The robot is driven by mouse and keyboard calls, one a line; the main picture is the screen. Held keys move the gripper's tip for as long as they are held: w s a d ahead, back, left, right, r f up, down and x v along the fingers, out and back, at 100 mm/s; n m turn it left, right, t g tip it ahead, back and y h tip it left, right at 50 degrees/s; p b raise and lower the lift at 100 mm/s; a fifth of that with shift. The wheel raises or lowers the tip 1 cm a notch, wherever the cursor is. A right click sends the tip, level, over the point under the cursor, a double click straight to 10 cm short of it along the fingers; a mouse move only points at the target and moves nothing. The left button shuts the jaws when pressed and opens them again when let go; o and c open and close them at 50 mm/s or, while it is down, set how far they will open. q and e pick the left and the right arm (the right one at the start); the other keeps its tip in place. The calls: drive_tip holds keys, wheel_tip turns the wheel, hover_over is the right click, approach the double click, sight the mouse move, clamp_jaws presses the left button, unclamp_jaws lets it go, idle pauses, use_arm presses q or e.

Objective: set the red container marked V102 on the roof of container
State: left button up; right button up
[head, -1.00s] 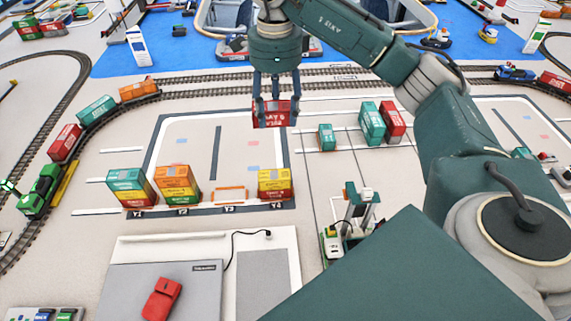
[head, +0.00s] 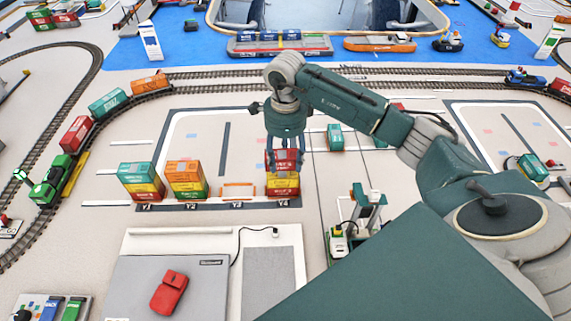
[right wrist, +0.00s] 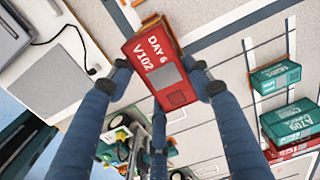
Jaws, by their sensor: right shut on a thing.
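The red container marked V102 (head: 287,156) is in my right gripper (head: 285,165), directly over the stack at Y4 (head: 283,182). That stack has a yellow container above a red one. In the right wrist view the V102 container (right wrist: 150,60) shows its "DAY 6" and "V102" lettering. The fingers of my right gripper (right wrist: 168,82) are closed around its sides. A yellow-orange edge shows just behind its top. I cannot tell whether it touches the yellow container's roof. My left gripper is not in view.
Stacks stand at Y1 (head: 140,180) and Y2 (head: 187,180); an orange frame (head: 238,190) stands at Y3. A teal container (head: 335,137) lies to the right. A small green and white vehicle (head: 345,235) is in front. The yard behind the stacks is clear.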

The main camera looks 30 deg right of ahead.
sight(285, 166)
wheel_tip(285, 166, down, 3)
drive_tip(key=shift+r+p, duration=0.2)
drive_tip(key=shift+p, duration=0.1)
drive_tip(key=shift+f, duration=0.35)
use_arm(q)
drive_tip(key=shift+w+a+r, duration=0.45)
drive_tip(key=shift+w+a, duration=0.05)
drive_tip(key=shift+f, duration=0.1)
use_arm(e)
drive_tip(key=shift+f+b, duration=0.25)
drive_tip(key=shift+b, duration=0.05)
drive_tip(key=o, duration=1.2)
drive_tip(key=shift+r, duration=0.1)
drive_tip(key=shift+r, duration=0.15)
